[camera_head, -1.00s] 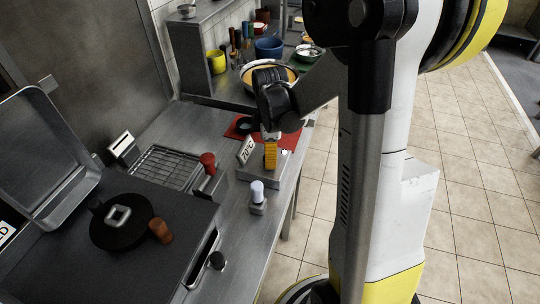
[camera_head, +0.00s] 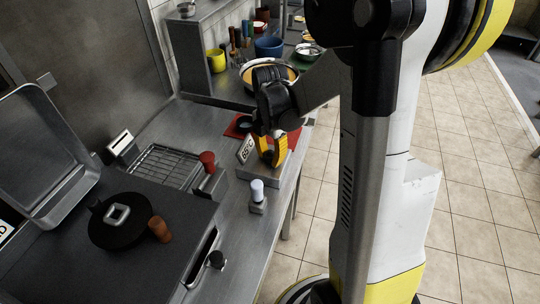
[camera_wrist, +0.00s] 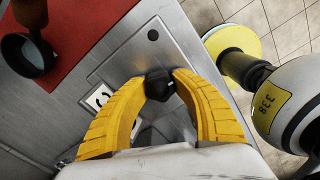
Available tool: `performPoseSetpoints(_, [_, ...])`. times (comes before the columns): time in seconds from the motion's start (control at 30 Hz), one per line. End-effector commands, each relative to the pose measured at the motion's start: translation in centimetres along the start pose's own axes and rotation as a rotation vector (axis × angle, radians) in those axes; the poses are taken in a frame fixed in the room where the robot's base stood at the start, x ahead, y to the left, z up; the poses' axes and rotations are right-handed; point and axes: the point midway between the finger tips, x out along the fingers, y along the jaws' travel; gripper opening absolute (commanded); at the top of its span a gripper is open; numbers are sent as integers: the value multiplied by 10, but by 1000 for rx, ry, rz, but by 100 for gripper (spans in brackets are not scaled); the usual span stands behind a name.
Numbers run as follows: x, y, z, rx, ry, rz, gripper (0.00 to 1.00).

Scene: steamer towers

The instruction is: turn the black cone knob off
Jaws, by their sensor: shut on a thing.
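In the wrist view, the black cone knob (camera_wrist: 158,84) stands on a grey metal plate (camera_wrist: 122,62). The yellow fingers of my gripper (camera_wrist: 160,80) close on it from both sides, with their tips touching it. In the head view, my gripper (camera_head: 269,157) points down over the flat metal unit (camera_head: 247,172) near the counter's right edge. The knob is mostly hidden behind the fingers there. A white display sign (camera_head: 245,149) stands just left of the fingers; its text is too small to read surely.
A white-topped knob (camera_head: 257,190) and a red-topped knob (camera_head: 208,162) stand nearby on the counter. A wire rack (camera_head: 165,166) lies to the left. A red mat (camera_head: 236,131) lies behind my gripper. A black pan (camera_head: 120,236) sits at the front left. Pots stand at the back.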

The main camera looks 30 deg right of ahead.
Motion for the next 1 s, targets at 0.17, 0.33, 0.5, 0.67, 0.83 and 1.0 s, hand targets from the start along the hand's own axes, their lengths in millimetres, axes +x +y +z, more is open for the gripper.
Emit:
performPoseSetpoints(0.17, [1,-1,-1,1,1,-2,46])
performPoseSetpoints(0.33, [1,-1,0,2,1,-1,46])
performPoseSetpoints(0.5, [-3,0,0,2,1,-1,46])
performPoseSetpoints(0.67, [-16,0,0,2,0,-1,46])
performPoseSetpoints(0.83, [-32,0,0,2,0,-1,46])
performPoseSetpoints(1.0, [-47,0,0,2,0,0,46])
